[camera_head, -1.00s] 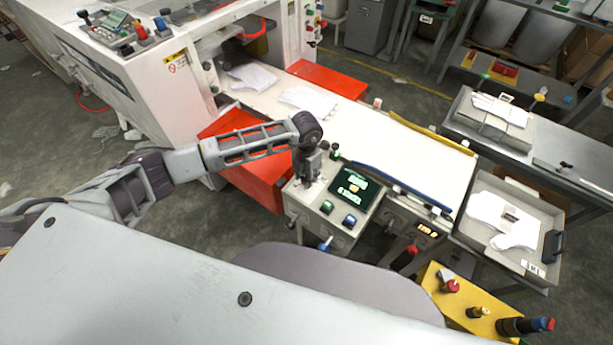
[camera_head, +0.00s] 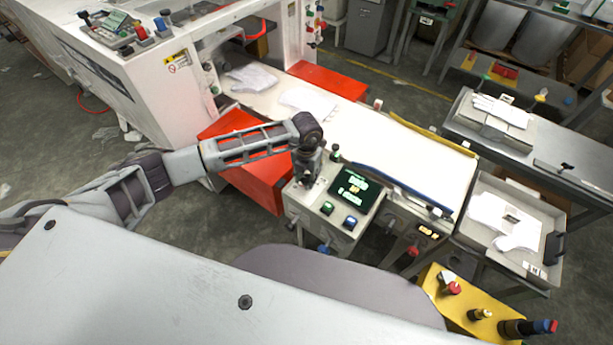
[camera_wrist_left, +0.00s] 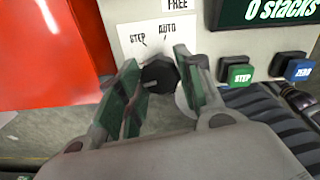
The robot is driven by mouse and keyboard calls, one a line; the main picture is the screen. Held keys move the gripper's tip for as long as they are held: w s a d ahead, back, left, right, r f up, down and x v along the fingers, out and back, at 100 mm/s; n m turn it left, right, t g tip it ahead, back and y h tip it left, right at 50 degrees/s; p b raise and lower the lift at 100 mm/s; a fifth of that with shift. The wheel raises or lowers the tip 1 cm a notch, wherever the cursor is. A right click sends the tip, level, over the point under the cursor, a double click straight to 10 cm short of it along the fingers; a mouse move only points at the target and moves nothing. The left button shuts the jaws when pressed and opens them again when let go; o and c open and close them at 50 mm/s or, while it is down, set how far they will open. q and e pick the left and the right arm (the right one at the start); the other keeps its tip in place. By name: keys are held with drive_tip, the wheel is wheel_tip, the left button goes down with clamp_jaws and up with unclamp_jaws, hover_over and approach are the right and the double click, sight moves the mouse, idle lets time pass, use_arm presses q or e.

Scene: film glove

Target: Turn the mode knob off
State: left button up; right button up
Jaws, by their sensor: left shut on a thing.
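The black mode knob (camera_wrist_left: 160,74) sits on the pale panel in the left wrist view. A white label (camera_wrist_left: 150,36) above it reads STEP and AUTO; its lower part is hidden by the fingers. My left gripper (camera_wrist_left: 158,80) has its green-padded fingers on either side of the knob and is shut on it. In the head view the left gripper (camera_head: 308,168) points down at the left part of the control box (camera_head: 330,228) and hides the knob. Which setting the knob points to, I cannot tell. My right gripper is not in view.
A green STEP button (camera_wrist_left: 236,74) and a blue ZERO button (camera_wrist_left: 293,67) are close right of the knob, below a dark display (camera_head: 354,188). A red panel (camera_head: 240,155) stands left. A white conveyor (camera_head: 400,150) with gloves lies behind.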

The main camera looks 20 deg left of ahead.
sight(307, 178)
use_arm(q)
drive_tip(key=o, duration=1)
drive_tip(key=shift+o, duration=0.2)
drive_tip(key=shift+r, duration=0.1)
wheel_tip(307, 178, up, 12)
drive_tip(key=shift+d, duration=0.1)
idle(0.4)
